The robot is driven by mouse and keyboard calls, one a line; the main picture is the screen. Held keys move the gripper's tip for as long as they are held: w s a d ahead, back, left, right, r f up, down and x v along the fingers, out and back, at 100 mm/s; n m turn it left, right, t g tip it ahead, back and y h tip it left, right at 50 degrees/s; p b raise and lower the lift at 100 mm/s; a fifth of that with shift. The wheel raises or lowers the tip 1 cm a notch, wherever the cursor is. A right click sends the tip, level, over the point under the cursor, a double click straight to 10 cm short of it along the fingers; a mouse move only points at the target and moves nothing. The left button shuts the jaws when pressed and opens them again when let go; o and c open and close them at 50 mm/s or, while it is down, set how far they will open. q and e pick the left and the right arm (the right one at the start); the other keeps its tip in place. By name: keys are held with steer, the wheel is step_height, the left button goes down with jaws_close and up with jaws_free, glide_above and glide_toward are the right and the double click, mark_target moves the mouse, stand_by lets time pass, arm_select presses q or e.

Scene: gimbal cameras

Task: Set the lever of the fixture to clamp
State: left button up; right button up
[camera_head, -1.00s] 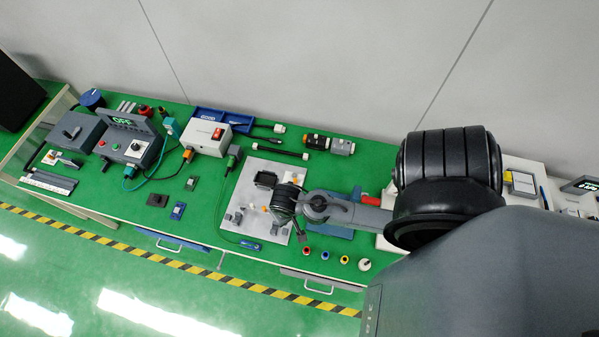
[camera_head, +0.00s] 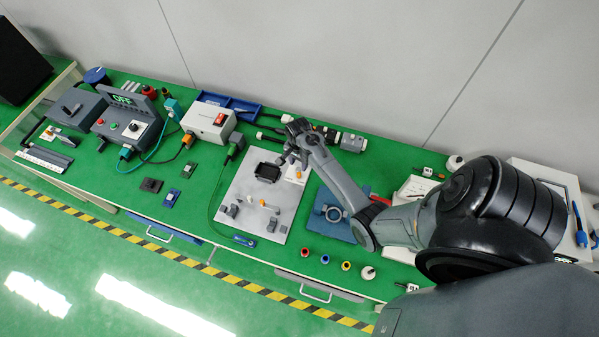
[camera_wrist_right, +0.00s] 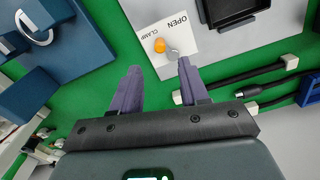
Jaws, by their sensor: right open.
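The fixture is a light grey plate (camera_head: 240,192) on the green bench, with a black square holder (camera_head: 267,173) on it. In the right wrist view, a white label (camera_wrist_right: 190,45) reads OPEN and CLAMP. The lever's orange knob (camera_wrist_right: 160,45) shows over the label, nearer the word CLAMP, with a grey metal part beside it. My right gripper (camera_wrist_right: 158,68) is open and empty, its two fingers apart on either side of the knob in the picture. I cannot tell its height above the lever. In the head view the right gripper (camera_head: 292,158) is over the plate's far right corner. My left gripper is not in view.
A blue fixture with a ring (camera_head: 333,214) stands right of the plate. Black cables (camera_wrist_right: 240,88) lie near the gripper, and a blue tray (camera_head: 228,103) is behind. A control box (camera_head: 127,128) reading OFF and a white box with a red switch (camera_head: 209,122) are to the left.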

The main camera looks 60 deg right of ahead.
mark_target(299, 173)
step_height(299, 173, down, 6)
steer(key=shift+f+b, duration=0.2)
steer(key=shift+b, duration=0.15)
steer(key=shift+f, duration=0.6)
